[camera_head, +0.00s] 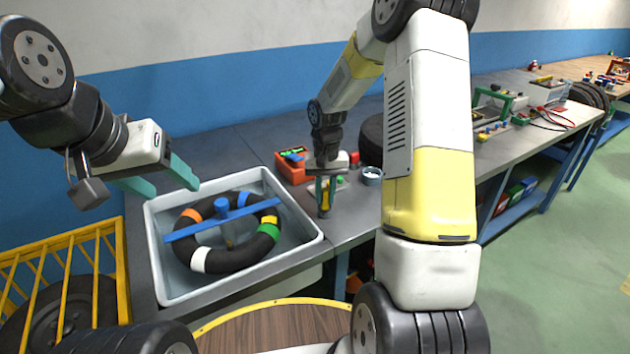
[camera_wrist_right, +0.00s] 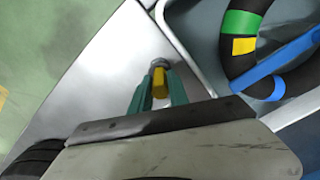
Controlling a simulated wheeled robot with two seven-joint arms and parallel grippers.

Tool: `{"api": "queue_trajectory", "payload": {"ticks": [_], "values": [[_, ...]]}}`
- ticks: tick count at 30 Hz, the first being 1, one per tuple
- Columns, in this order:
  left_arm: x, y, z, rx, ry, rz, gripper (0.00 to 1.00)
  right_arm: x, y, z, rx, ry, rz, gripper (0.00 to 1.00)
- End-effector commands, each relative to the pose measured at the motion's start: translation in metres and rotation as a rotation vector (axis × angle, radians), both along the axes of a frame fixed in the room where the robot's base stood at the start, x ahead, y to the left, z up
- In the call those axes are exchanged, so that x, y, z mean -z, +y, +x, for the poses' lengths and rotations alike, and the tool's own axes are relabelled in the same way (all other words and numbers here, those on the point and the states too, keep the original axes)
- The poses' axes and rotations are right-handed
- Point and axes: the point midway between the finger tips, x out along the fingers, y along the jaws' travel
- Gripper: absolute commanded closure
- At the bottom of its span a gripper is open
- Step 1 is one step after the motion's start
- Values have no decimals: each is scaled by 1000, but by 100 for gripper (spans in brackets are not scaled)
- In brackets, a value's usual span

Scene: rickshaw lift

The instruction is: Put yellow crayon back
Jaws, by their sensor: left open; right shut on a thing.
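The yellow crayon (camera_head: 325,198) is between the green fingers of my right gripper (camera_head: 326,190), near the front edge of the grey bench. In the right wrist view the yellow crayon (camera_wrist_right: 159,84) shows between the fingertips of my right gripper (camera_wrist_right: 157,98), with a grey end beyond it. I cannot tell whether that end touches the bench. My left gripper (camera_head: 168,181) is open and empty, its green fingers apart, at the back left of the grey tray (camera_head: 158,250).
A black ring with coloured bands (camera_head: 193,258) and a blue bar (camera_head: 188,231) lie in the tray. An orange box (camera_head: 291,173) and a small cup (camera_head: 372,176) stand near my right gripper. A yellow railing (camera_head: 122,265) is at the left.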

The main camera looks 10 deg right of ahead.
Motion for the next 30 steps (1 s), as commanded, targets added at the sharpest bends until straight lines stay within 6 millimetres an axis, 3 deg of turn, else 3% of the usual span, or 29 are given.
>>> {"api": "queue_trajectory", "payload": {"ticks": [2, 3, 6, 19, 23, 30], "values": [[0, 0, 0, 0, 0, 0, 42, 1, 0, 0, 0, 0, 0, 100], [0, 0, 0, 0, 0, 0, 42, 0, 0, 0, 0, 0, 0, 77], [0, 0, 0, 0, 0, 0, 42, 0, 0, 0, 0, 0, 0, 57], [0, 0, 0, 0, 0, 0, 42, -8, 0, 1, 0, -3, 1, 57], [0, 0, 0, 0, 0, 0, 42, -29, 1, 1, 1, -5, 0, 57], [0, 0, 0, 0, 0, 0, 42, -84, 0, 1, 0, -5, -1, 57]]}}
